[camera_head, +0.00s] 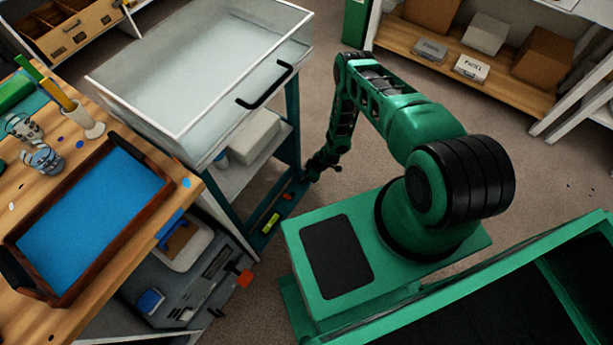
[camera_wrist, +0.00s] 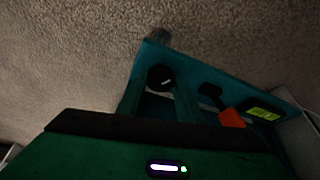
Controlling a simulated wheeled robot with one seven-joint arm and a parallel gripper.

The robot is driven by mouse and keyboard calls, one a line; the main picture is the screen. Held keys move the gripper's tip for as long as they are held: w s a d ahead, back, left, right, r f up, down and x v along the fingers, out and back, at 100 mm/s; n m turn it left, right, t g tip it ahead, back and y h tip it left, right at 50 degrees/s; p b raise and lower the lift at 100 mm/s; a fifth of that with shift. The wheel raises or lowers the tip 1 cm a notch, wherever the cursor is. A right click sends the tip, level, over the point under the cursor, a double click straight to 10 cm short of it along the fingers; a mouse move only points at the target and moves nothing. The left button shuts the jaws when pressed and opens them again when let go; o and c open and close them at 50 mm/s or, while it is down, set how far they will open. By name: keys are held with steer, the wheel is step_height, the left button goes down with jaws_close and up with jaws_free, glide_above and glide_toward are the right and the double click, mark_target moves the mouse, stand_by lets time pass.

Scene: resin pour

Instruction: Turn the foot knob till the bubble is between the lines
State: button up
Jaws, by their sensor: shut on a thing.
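The black round foot knob (camera_wrist: 160,76) has a pale mark on its top and sits at the corner of the teal lower rail (camera_wrist: 188,64) in the wrist view. My gripper (camera_wrist: 158,90) is shut on the knob, with a dark green finger on each side. In the head view my gripper (camera_head: 322,165) is low at the cart's right leg, and the knob is hidden there. The yellow-green bubble level (camera_wrist: 263,114) lies farther along the rail, and also shows in the head view (camera_head: 271,222). Its bubble and lines are too small to read.
A black lever with an orange tab (camera_wrist: 231,118) sits on the rail between knob and level. The clear-topped cart (camera_head: 205,60) stands above it. A wooden table with a blue-bottomed tray (camera_head: 95,225) is at left. Carpet is open to the right.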

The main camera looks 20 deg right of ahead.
steer(key=m, duration=0.2)
steer(key=m+t+h, duration=0.1)
steer(key=m, duration=0.1)
steer(key=m+h, duration=0.1)
steer(key=m, duration=0.1)
steer(key=shift+w+a+r+m+t, duration=0.1)
steer(key=shift+w+a+m+t, duration=0.1)
steer(key=shift+w+m+t, duration=0.1)
steer(key=m+h, duration=0.1)
steer(key=m, duration=0.1)
steer(key=m+h, duration=0.1)
steer(key=m, duration=0.2)
steer(key=shift+a, duration=0.1)
steer(key=shift+m, duration=0.3)
steer(key=o, duration=1)
steer(key=shift+o, duration=0.2)
steer(key=shift+s, duration=0.15)
steer(key=shift+s, duration=0.1)
steer(key=shift+s+a+r, duration=0.1)
steer(key=shift+s+r, duration=0.1)
steer(key=shift+r, duration=0.1)
steer(key=v, duration=0.9)
steer(key=shift+r, duration=0.45)
